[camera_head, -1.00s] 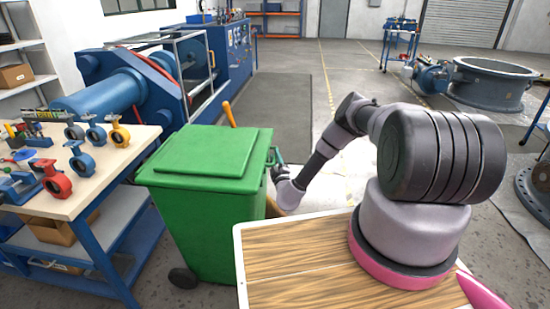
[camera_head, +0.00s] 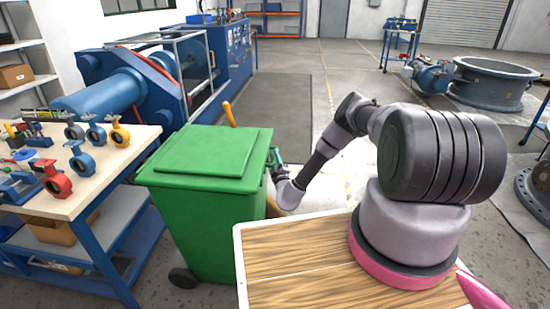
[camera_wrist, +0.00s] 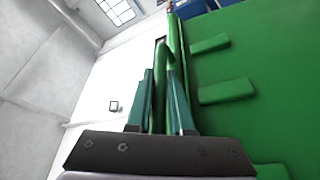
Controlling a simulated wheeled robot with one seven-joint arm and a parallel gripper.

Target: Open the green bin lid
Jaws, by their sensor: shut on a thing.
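The green bin (camera_head: 212,229) stands in front of me, left of my wooden-topped base. Its green lid (camera_head: 210,158) lies closed on top. My gripper (camera_head: 277,160) is at the bin's right side, just under the lid's edge. In the wrist view my gripper's two teal fingers (camera_wrist: 165,95) are shut on a thin green edge (camera_wrist: 173,45), which looks like the lid rim. The ribbed green bin wall (camera_wrist: 265,85) fills the right of that view. The exact contact is hidden in the head view by the bin and the wrist.
A workbench (camera_head: 100,183) with several small valves stands close to the left of the bin. A blue machine (camera_head: 125,90) is behind it. A yellow-orange handle (camera_head: 229,114) rises behind the bin. Open floor (camera_head: 330,85) lies beyond, and a large grey ring (camera_head: 492,85) is at the right.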

